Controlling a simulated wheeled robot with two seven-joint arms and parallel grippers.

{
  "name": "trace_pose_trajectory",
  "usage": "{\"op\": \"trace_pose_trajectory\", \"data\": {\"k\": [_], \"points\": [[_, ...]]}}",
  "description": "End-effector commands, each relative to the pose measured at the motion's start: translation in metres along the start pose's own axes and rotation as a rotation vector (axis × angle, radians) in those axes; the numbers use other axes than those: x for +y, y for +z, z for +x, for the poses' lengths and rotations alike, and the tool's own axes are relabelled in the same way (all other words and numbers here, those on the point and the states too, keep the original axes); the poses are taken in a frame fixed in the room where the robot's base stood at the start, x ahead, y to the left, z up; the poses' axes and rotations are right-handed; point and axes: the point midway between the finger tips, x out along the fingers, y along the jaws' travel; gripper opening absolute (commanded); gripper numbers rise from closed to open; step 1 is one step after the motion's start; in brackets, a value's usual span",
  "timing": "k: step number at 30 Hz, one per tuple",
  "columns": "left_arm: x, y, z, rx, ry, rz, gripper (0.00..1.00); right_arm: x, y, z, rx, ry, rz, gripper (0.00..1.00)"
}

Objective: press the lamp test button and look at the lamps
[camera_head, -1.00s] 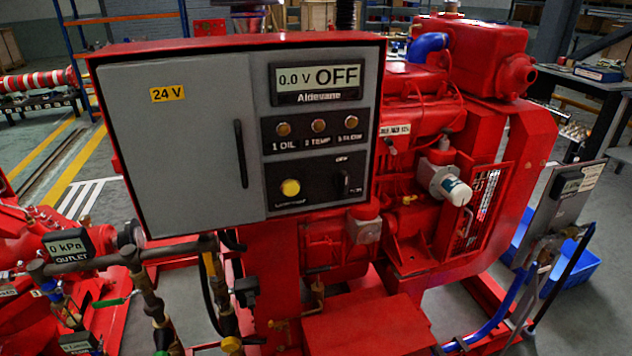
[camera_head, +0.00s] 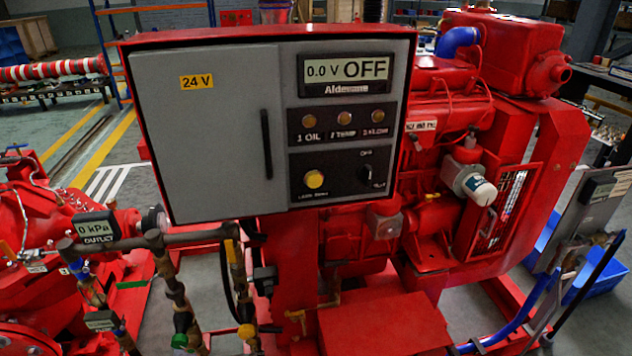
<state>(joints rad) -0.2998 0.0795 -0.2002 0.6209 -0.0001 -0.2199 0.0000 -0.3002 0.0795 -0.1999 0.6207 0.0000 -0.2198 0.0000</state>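The red-framed control panel (camera_head: 222,130) faces me with its grey door closed. A yellow round button (camera_head: 314,179) sits on the lower black plate; the small label under it is blurred and seems to read lamp test. Above it are three amber lamps: oil (camera_head: 308,121), temp (camera_head: 343,118) and a third (camera_head: 378,116); none looks brightly lit. The display (camera_head: 346,72) reads 0.0 V OFF. A rotary switch (camera_head: 366,172) is right of the button. Neither of my grippers shows in the view.
The red diesel engine (camera_head: 450,130) stands behind and right of the panel. Pipes and valves with an outlet gauge reading 0 kPa (camera_head: 97,228) are at lower left. A blue bin (camera_head: 595,270) lies at right. The space directly before the panel face looks clear.

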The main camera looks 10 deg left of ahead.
Motion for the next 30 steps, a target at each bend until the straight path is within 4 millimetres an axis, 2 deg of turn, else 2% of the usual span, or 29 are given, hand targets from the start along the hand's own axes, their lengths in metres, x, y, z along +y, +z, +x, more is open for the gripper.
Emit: {"op": "trace_pose_trajectory", "data": {"k": [1, 4, 30], "points": [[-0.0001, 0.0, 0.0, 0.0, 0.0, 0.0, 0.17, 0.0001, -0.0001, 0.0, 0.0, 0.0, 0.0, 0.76], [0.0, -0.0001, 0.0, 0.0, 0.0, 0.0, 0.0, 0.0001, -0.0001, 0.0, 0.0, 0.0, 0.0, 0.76], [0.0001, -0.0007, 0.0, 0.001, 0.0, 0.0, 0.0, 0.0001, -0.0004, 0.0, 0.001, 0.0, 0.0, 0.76]]}}
